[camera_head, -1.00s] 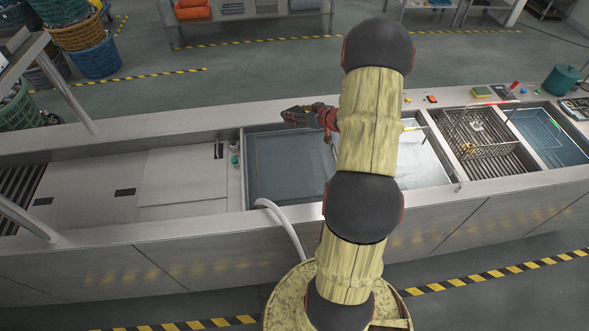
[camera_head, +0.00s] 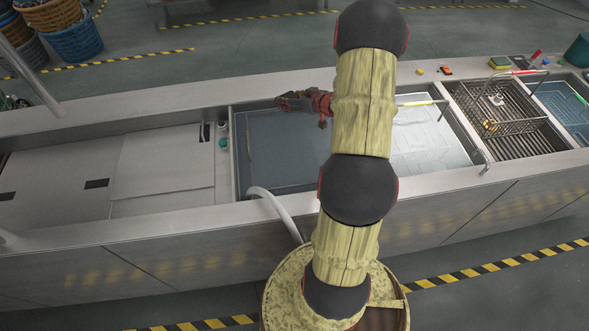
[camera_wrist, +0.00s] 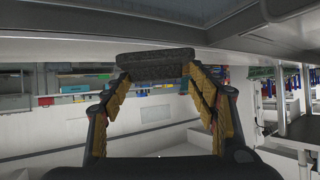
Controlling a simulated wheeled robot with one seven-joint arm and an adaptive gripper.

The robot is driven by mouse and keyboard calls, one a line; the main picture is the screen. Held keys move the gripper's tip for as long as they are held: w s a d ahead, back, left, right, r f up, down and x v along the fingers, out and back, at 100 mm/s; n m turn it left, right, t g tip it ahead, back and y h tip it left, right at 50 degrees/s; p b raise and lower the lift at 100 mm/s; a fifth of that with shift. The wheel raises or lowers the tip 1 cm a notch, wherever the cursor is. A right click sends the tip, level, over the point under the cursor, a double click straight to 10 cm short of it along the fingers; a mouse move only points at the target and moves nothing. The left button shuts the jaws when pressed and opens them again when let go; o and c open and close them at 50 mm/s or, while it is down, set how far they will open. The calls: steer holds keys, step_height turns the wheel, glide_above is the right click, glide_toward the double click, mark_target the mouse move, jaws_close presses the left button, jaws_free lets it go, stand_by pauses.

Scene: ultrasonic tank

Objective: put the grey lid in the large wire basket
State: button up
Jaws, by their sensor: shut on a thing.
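My gripper (camera_head: 291,101) is above the far part of the blue-grey water-filled tank in the head view, small and dark there. In the wrist view my gripper (camera_wrist: 157,72) is shut on a dark grey, flat piece (camera_wrist: 155,66) spanning its fingertips, which looks like the grey lid seen edge-on. In the head view the lid is hard to tell from the dark fingers. The large wire basket (camera_head: 516,128) stands to the right, over a slatted bay of the bench, apart from my gripper. A small yellowish-white object lies in it.
The blue-grey tank (camera_head: 262,178) lies under my gripper. A pale tank (camera_head: 430,150) lies between it and the basket. A curved white pipe (camera_head: 272,203) rises at the front edge. Small coloured items and a green container (camera_head: 578,50) sit along the back right ledge.

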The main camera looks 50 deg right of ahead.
step_height(320, 180, down, 5)
steer(key=b, duration=0.6)
glide_above(287, 151)
step_height(287, 151, down, 8)
steer(key=shift+m, duration=0.3)
step_height(287, 151, down, 10)
steer(key=b, duration=0.3)
steer(key=shift+f, duration=0.15)
steer(key=o, duration=1.9)
steer(key=shift+c, duration=0.2)
